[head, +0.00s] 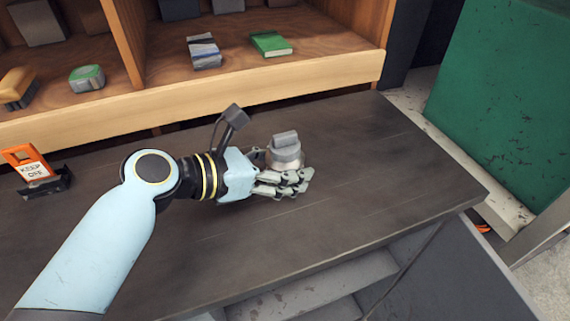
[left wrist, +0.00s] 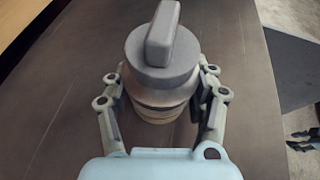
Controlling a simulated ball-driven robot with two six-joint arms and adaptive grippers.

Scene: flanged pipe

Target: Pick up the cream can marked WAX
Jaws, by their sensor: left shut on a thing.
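A can with a grey lid and a raised grey grip on top (head: 286,149) stands on the dark worktop (head: 380,190). It also shows in the left wrist view (left wrist: 163,60), where a cream-brown band of its body is visible below the lid. No WAX marking can be read. My left gripper (head: 286,181) is shut around the can's body, with a finger on each side. In the left wrist view the left gripper's fingers (left wrist: 163,100) touch or nearly touch both sides. Whether the can's base rests on the worktop is hidden.
An orange KEEP OFF sign (head: 32,165) stands at the worktop's left. A wooden shelf (head: 200,98) behind holds a green book (head: 271,43) and several small items. A green cabinet (head: 500,90) is at the right. The worktop right of the can is clear.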

